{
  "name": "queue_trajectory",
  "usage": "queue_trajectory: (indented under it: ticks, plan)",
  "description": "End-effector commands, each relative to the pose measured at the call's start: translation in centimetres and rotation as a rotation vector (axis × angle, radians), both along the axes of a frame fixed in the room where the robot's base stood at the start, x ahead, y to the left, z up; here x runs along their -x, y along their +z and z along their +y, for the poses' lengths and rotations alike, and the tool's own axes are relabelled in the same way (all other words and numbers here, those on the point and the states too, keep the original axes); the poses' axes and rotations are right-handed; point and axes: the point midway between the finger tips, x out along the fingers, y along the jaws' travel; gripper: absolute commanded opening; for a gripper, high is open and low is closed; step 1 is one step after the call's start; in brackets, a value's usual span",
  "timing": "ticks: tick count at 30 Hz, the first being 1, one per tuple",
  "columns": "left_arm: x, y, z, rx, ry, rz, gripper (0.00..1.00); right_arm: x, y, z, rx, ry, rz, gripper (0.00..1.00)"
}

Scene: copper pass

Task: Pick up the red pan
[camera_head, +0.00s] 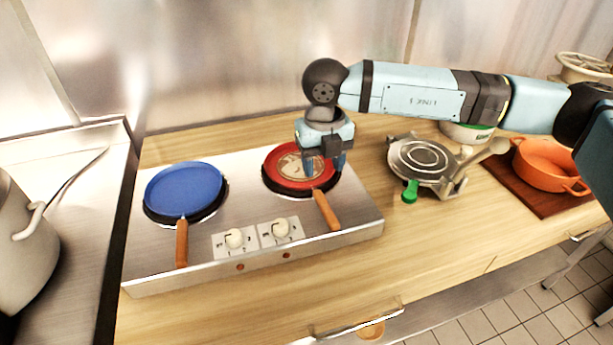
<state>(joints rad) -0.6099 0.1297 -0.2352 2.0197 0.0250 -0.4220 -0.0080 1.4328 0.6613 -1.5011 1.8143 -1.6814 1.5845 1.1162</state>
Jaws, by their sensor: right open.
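The red pan (272,181) sits on the right burner of the steel stove (225,202). Its brown handle (327,211) points toward the front right. My right gripper (324,168) is open and points down over the right part of the pan. The fingers hide part of the pan's rim, and I cannot tell whether they touch it. My left gripper is not in view.
A blue pan (186,188) sits on the left burner, its handle toward the front. Two white knobs are on the stove's front. Right of the stove are a grey metal device (424,160) with a green handle and an orange pot (545,166) on a brown board.

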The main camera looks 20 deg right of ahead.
Motion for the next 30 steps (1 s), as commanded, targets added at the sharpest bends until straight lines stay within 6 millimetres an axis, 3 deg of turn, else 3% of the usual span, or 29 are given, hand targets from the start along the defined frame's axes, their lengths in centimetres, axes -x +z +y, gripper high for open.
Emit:
queue_trajectory:
  ticks: [3, 11, 19, 29, 30]
  plan:
    - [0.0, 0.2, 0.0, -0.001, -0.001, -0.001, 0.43, 0.0, -2.0, 0.0, 0.0, 0.0, 0.002, 0.52]
    - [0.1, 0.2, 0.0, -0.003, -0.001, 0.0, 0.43, 0.0, -4.0, 0.2, -0.001, 0.001, 0.001, 0.52]
    - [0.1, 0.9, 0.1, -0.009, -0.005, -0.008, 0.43, 0.0, -7.8, 0.6, -0.002, 0.001, 0.002, 0.52]
    - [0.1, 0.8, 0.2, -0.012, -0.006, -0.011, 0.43, 0.0, -8.6, 0.6, -0.003, 0.002, 0.0, 0.52]
    - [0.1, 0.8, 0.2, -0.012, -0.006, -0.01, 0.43, 0.0, -8.6, 0.6, -0.003, 0.002, 0.0, 0.43]
